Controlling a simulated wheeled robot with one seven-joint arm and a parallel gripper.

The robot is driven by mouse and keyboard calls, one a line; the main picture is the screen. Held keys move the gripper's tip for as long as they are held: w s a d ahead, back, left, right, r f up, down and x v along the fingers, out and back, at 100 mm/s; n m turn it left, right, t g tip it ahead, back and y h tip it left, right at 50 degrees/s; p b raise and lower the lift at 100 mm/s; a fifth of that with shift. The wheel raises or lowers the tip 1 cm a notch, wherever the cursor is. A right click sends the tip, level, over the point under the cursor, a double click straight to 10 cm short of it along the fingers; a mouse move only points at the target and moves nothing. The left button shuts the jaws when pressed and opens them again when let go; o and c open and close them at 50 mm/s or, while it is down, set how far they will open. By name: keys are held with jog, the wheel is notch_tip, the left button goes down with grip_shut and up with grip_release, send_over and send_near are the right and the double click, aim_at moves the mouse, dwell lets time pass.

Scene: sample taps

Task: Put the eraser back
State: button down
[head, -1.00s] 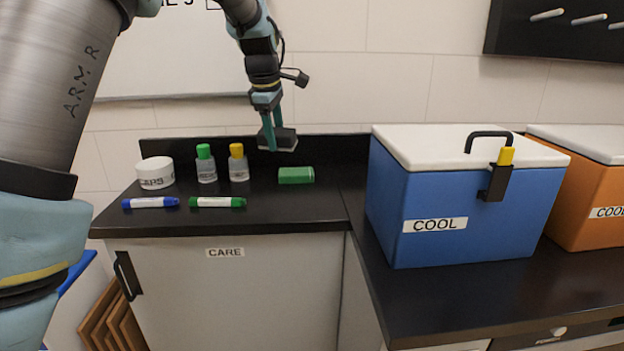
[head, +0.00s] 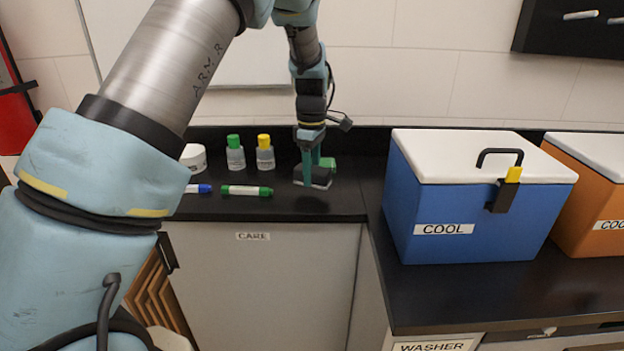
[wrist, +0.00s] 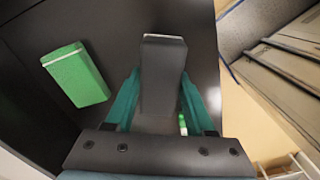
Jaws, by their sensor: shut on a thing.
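My gripper (head: 311,172) is shut on a dark grey block with a pale edge, which looks like the eraser (head: 318,182). In the wrist view the eraser (wrist: 163,75) sits between the two teal fingers (wrist: 158,100). It is held over the front right part of the black CARE counter (head: 290,208). A shadow on the counter suggests a small gap below it. A green block (head: 328,163) lies on the counter behind the gripper, partly hidden; it shows whole in the wrist view (wrist: 75,73), apart from the eraser.
A green marker (head: 246,191) and a blue marker (head: 198,188) lie left of the gripper. A green-capped bottle (head: 235,155), a yellow-capped bottle (head: 265,155) and a white jar (head: 193,158) stand behind. A blue COOL box (head: 470,220) stands to the right.

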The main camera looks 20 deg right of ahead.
jog(key=shift+f+p, duration=0.3)
jog(key=shift+f, duration=1.15)
jog(key=shift+f, duration=0.1)
jog(key=shift+c, duration=1.3)
grip_release()
